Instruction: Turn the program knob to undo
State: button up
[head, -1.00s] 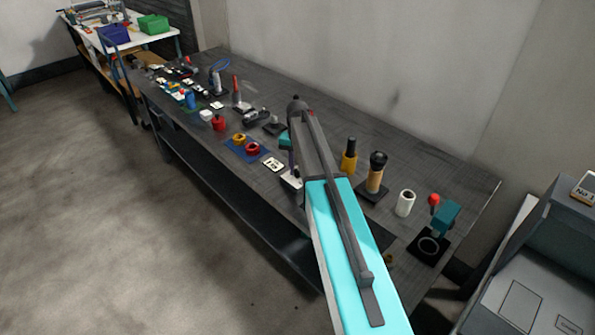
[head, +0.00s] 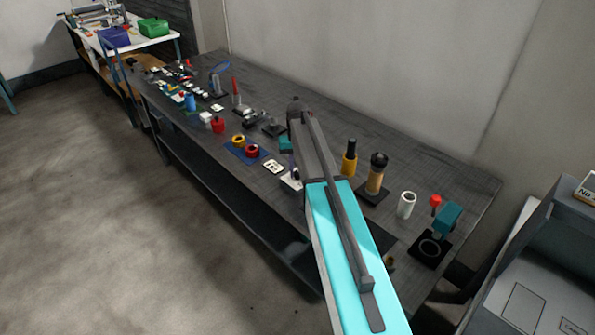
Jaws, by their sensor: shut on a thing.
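My arm reaches over the dark workbench (head: 420,170) from the bottom of the head view. My gripper (head: 293,170) shows only as a small part beside my forearm, pointing down at a small white-topped unit (head: 289,182) near the bench's front edge. It is shut on the program knob there. The knob and the fingertips are largely hidden by my arm, so the knob's angle cannot be read.
Red and yellow rolls (head: 245,145) and a white card (head: 274,167) lie left of my gripper. A yellow bottle (head: 349,160), a tan cylinder (head: 376,176), a white roll (head: 406,205) and a teal device (head: 447,217) stand to the right. Small items crowd the far end.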

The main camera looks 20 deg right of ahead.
jog(key=o, duration=1.1)
jog(key=shift+c, duration=0.2)
jog(key=shift+r, duration=0.15)
notch_tip(320, 180, up, 14)
jog(key=b, duration=0.3)
jog(key=shift+f, duration=0.25)
